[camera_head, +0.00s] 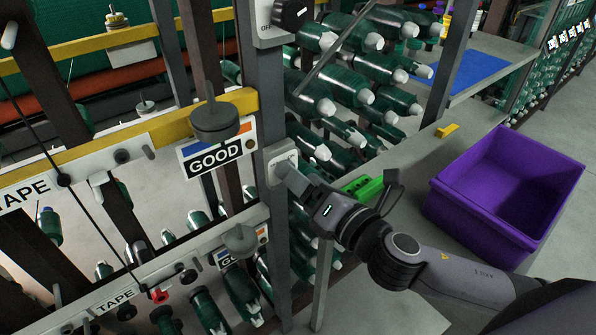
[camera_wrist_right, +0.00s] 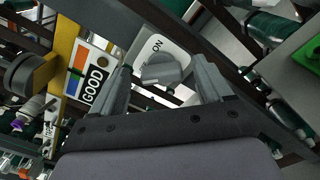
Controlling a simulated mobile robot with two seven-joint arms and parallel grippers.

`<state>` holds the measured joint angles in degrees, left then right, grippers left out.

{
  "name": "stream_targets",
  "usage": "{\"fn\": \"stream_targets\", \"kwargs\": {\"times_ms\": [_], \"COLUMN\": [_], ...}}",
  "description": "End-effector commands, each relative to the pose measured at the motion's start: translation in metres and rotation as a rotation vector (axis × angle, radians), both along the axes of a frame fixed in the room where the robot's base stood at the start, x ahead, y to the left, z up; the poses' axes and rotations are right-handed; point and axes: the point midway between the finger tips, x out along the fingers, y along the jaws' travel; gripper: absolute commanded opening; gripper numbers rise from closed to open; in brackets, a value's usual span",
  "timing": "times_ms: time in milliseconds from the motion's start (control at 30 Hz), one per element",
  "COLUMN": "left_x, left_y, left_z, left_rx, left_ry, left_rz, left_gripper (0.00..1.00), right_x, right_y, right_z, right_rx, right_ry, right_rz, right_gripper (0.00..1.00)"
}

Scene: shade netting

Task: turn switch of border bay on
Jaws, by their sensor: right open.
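A switch plate (camera_head: 272,156) is fixed to the grey post right of a GOOD label. In the right wrist view its grey knob (camera_wrist_right: 161,70) sits on a light plate (camera_wrist_right: 178,46) with ON printed beside it. My right gripper (camera_head: 290,176) is in front of this switch. In the wrist view my open right gripper (camera_wrist_right: 165,76) has one finger on each side of the knob; I cannot tell if they touch it. A second switch with a black knob (camera_head: 289,14) and an OFF label is higher on the post. No border bay label is readable. My left gripper is not in view.
A purple crate (camera_head: 470,220) stands on the grey bench at right. A green object (camera_head: 364,188) lies close to my right wrist. Several green bobbins (camera_head: 310,98) fill the rack behind the post. A GOOD label (camera_head: 215,156) hangs left of the switch.

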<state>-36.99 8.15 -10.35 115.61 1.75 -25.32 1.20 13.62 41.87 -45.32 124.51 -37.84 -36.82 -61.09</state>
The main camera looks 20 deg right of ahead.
Motion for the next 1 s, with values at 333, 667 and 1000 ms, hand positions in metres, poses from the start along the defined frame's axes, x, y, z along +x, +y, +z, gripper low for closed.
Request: {"fn": "stream_targets", "kwargs": {"times_ms": [333,667,1000], "left_x": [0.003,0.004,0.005], "left_y": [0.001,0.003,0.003], "left_z": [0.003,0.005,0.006], "left_rx": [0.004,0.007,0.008], "left_ry": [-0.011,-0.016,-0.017], "left_rz": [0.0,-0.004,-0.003], "left_gripper": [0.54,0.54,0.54], "right_x": [0.017,0.017,0.017], "right_y": [0.006,0.006,0.006], "right_z": [-0.001,-0.001,-0.001], "right_rx": [-0.001,0.0,0.028], "right_ry": [0.001,0.001,0.013], "right_rz": [0.0,0.0,-0.001], "right_gripper": [0.79,0.3,0.27]}}
